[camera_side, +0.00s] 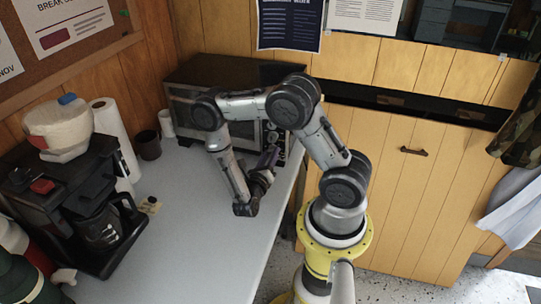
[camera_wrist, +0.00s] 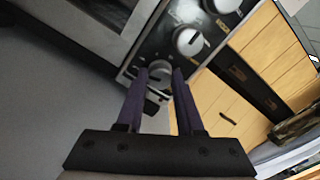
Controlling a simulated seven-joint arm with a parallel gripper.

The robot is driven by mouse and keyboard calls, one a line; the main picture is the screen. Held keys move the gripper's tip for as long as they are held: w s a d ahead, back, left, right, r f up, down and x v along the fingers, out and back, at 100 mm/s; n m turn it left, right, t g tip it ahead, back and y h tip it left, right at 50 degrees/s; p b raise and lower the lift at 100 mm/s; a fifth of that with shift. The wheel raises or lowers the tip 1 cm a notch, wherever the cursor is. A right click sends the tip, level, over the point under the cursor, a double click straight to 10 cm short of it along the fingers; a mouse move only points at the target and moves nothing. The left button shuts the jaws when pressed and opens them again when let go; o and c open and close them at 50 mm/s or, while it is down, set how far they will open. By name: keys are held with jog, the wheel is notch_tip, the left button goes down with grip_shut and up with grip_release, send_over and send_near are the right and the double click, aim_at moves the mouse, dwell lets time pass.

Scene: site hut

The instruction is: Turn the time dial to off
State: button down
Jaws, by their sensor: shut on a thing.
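The toaster oven (camera_side: 190,103) stands at the back of the worktop, and its control panel carries a column of round silver dials. In the wrist view the upper dial (camera_wrist: 222,5) and the middle dial (camera_wrist: 188,40) are clear of my gripper. The lowest dial (camera_wrist: 160,75), which I take as the time dial, sits between the fingertips of my gripper (camera_wrist: 161,73). My gripper is shut on this dial. In the side view my gripper (camera_side: 270,157) is at the panel's lower right, and the arm hides part of the oven front. I cannot read the dial's setting.
A coffee maker (camera_side: 75,205), a paper towel roll (camera_side: 113,130) and a dark cup (camera_side: 148,145) stand on the left of the white worktop (camera_side: 190,240). The worktop's front middle is clear. A wooden cabinet (camera_side: 400,190) is to the right.

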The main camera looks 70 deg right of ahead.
jog(key=shift+m, duration=1.5)
jog(key=c, duration=0.5)
grip_release()
jog(key=shift+c, duration=0.2)
jog(key=shift+a, duration=0.1)
jog(key=a, duration=1.3)
jog(key=shift+a, duration=0.35)
jog(key=shift+d, duration=0.1)
